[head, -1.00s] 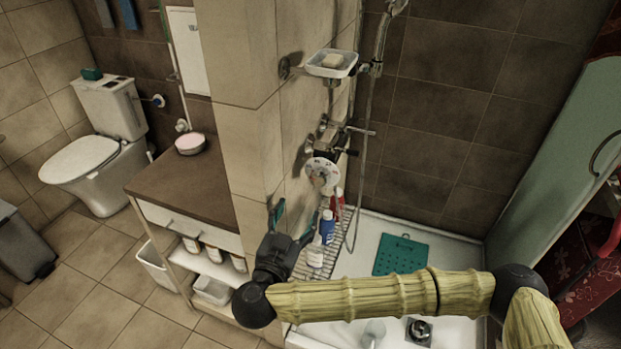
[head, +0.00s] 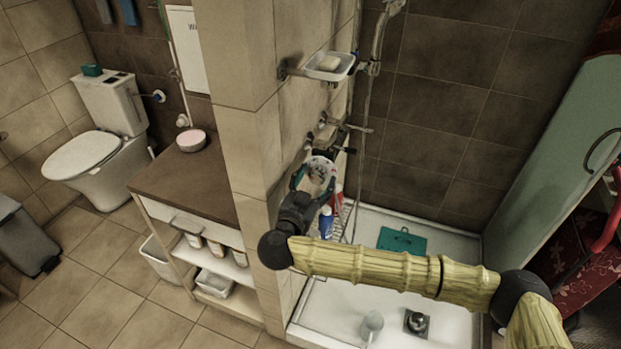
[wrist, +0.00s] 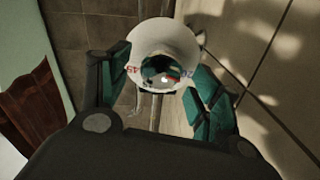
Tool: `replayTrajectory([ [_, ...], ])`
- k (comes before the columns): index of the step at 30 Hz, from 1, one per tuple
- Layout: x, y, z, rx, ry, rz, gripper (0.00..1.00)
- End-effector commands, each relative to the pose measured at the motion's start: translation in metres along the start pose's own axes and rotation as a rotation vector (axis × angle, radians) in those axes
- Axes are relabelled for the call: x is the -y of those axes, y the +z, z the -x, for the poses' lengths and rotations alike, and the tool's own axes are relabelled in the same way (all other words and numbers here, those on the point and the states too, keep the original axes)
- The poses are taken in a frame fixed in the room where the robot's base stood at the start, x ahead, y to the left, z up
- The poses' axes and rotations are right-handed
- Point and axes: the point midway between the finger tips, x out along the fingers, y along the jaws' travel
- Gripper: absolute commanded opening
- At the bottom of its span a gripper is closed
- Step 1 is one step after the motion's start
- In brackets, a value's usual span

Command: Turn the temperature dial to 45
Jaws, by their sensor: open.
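The temperature dial (head: 319,170) is a round white disc with markings on the shower fitting at the tiled wall. In the wrist view my gripper (wrist: 160,88) has one finger left and one right of the dial. Whether the fingers touch it cannot be told.
A soap dish (head: 330,66) juts from the wall above the dial. Taps (head: 345,125) and a hose are close by. Bottles (head: 327,222) stand on a rack below. A teal mat (head: 402,240) lies in the white shower tray (head: 455,232). The tiled wall is close on one side.

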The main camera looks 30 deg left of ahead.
Motion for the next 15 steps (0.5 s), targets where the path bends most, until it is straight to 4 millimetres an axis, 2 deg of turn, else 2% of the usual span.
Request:
replayTrajectory([
  [10, 0.0003, 0.0002, -0.0035, 0.000, -0.001, 0.000, 0.63],
  [11, 0.0003, 0.0002, -0.0034, 0.000, -0.001, 0.000, 0.62],
  [15, 0.0003, 0.0003, -0.0034, 0.000, -0.001, 0.000, 0.36],
])
